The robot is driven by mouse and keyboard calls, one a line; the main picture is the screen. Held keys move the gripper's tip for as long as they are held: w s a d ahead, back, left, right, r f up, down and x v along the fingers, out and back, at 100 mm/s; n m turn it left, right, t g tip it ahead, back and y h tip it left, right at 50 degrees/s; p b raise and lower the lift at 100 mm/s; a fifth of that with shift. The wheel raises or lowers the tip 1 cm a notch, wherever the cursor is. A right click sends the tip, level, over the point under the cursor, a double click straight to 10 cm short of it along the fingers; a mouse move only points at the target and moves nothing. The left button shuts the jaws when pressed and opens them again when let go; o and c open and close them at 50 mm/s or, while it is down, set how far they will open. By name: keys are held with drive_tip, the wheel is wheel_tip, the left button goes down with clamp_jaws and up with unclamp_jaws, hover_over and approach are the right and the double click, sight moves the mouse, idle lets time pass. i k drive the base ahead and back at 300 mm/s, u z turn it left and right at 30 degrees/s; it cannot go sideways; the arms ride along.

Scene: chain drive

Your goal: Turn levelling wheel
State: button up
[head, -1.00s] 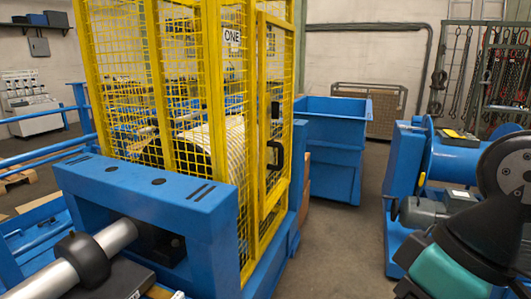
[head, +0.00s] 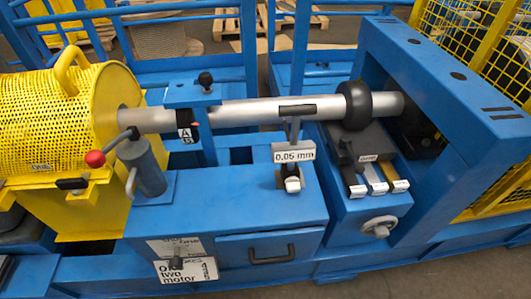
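A small light-grey hand wheel (head: 379,226) sits low on the front face of a blue block (head: 350,212), right of centre. It looks like the levelling wheel; no label on it can be read. Above it, a dark support (head: 362,145) stands under a silver shaft (head: 240,112) with a black collar (head: 358,104). A tag reading "0.05 mm" (head: 294,154) is by a small gauge stand under the shaft. My gripper is not in view.
A yellow mesh guard (head: 60,110) covers the left end. A red-knobbed lever (head: 96,158) and a drawer with a dark handle (head: 272,258) are in front. A blue frame (head: 450,80) rises right of the wheel. Grey floor shows at lower right.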

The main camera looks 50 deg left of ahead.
sight(381, 230)
drive_tip(key=u, duration=0.8)
drive_tip(key=k, duration=0.6)
drive_tip(key=u, duration=0.5)
